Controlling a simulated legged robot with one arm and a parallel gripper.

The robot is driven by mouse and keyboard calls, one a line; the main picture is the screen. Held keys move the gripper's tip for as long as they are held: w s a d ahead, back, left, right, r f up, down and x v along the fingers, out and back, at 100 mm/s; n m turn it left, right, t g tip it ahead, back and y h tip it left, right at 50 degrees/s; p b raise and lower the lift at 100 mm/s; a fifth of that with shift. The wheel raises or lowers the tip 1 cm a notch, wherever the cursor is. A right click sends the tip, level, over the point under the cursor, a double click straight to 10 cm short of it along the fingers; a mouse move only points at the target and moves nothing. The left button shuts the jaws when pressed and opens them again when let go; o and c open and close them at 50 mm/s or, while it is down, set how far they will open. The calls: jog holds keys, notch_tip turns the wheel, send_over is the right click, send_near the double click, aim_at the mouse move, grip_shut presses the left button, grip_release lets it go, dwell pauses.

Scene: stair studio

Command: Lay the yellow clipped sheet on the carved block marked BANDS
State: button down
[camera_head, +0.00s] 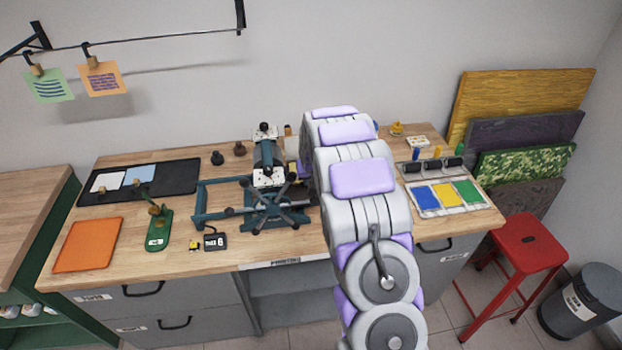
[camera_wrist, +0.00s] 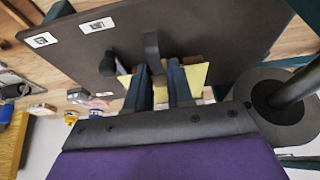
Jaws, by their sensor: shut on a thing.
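My gripper (camera_wrist: 165,85) is shut on the yellow clipped sheet. The yellow sheet (camera_wrist: 196,76) shows on both sides of the fingers in the wrist view, with a brown clip (camera_wrist: 193,60) near the right finger. A dark flat panel (camera_wrist: 200,30) with two small white labels lies behind the sheet; I cannot tell whether they touch. I cannot make out the word BANDS in either view, so the carved block is not identified.
A teal press (camera_head: 267,160) with a spoked wheel stands mid-table, close left of my arm. A black mat (camera_head: 184,181) bearing white and blue sheets lies at left, near an orange sheet (camera_head: 88,245). An ink tray (camera_head: 478,210) lies right. A red stool (camera_head: 525,240) stands beside the table.

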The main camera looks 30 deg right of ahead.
jog(key=shift+a, duration=0.15)
dwell(0.5)
jog(key=c, duration=0.9)
grip_release()
jog(key=shift+f, duration=0.1)
notch_tip(320, 180, up, 8)
jog(key=p, duration=0.2)
dwell(0.4)
dwell(0.6)
